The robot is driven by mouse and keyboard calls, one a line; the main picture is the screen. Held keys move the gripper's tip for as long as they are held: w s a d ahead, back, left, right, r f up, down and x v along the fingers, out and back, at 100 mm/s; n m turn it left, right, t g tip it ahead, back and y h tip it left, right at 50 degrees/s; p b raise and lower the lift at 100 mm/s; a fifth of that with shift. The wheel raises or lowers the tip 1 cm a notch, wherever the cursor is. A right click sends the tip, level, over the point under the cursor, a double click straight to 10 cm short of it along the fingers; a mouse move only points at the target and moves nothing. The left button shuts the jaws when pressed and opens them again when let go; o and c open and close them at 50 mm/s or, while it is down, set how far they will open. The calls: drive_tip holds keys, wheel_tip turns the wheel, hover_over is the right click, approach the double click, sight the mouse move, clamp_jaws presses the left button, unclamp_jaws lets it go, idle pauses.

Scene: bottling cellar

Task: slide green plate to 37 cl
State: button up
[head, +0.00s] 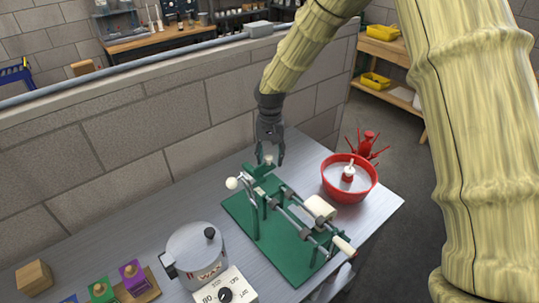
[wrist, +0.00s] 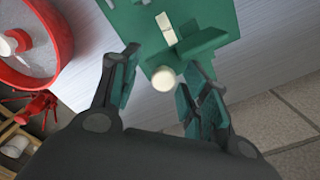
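A green device (head: 290,250) with a flat base, steel rods and white rollers stands on the grey bench. A green plate-like piece (head: 262,172) rises at its far left end, with a pale knob (head: 268,158) on top. My gripper (head: 269,160) points down over this end with its fingers apart. In the wrist view, my gripper (wrist: 155,95) is open, with the pale knob (wrist: 163,78) between its fingers, apparently touching neither. Green parts (wrist: 195,35) and a pale strip (wrist: 166,28) lie beyond it. No 37 cl mark can be read.
A red bowl (head: 352,194) stands right of the device, with a red spiky object (head: 367,144) behind it. A steel wax pot (head: 196,254) stands left, near coloured blocks (head: 132,276) and a wooden block (head: 34,277). A block wall (head: 130,130) runs behind the bench.

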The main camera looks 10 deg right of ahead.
sight(270, 158)
drive_tip(key=shift+w+a, duration=0.1)
drive_tip(key=shift+r, duration=0.2)
wheel_tip(270, 158, up, 12)
drive_tip(key=shift+f, duration=0.2)
idle(0.3)
